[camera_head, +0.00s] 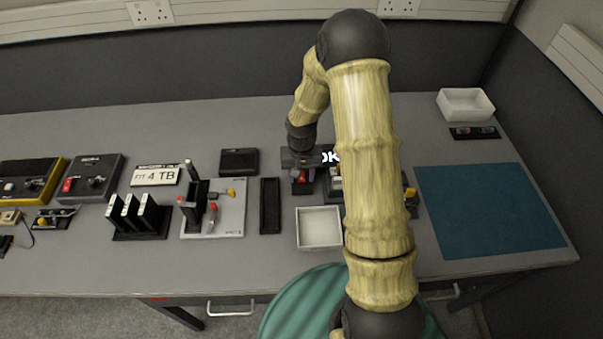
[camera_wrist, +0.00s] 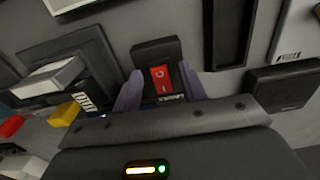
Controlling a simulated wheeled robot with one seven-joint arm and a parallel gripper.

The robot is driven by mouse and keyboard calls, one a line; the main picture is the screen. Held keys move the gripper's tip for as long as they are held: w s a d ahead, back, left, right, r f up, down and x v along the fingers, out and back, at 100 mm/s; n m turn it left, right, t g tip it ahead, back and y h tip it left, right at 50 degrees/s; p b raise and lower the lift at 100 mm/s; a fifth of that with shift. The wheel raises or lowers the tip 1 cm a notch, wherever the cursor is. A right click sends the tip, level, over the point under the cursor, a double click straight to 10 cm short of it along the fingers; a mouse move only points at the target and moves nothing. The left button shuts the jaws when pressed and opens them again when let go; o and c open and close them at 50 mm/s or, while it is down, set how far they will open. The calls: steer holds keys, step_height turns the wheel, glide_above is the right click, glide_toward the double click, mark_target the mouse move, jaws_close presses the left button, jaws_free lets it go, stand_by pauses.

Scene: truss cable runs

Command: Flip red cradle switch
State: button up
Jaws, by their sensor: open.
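A black cradle (camera_wrist: 153,52) with a red rocker switch (camera_wrist: 161,78) is in the middle of the wrist view. The switch has white marks on its face. My gripper (camera_wrist: 162,76) is open, with one finger on each side of the switch. Nothing is held between the fingers. I cannot tell whether the fingers touch the cradle. In the head view, the red switch (camera_head: 301,176) shows just below my gripper's dark body, which hides part of the cradle.
A white tray (camera_head: 319,228) and a long black tray (camera_head: 270,206) lie near the cradle. A lever plate (camera_head: 226,217) stands further left. A box with another red switch (camera_head: 68,185) is at far left. A clear blue mat (camera_head: 490,212) lies right.

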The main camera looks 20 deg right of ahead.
steer(key=shift+c, duration=0.2)
jaws_close()
steer(key=shift+w+r+g+p, duration=0.25)
steer(key=shift+g+p, duration=0.15)
steer(key=shift+p, duration=0.55)
steer(key=shift+w+f+g+p, duration=0.1)
steer(key=shift+f+g+p, duration=0.05)
steer(key=shift+g+p, duration=0.4)
steer(key=shift+o, duration=0.2)
jaws_free()
step_height(320, 180, up, 17)
steer(key=w+b, duration=0.1)
steer(key=w, duration=0.1)
steer(key=shift+w+d+b, duration=0.3)
steer(key=shift+w+b, duration=0.05)
steer(key=shift+w, duration=0.05)
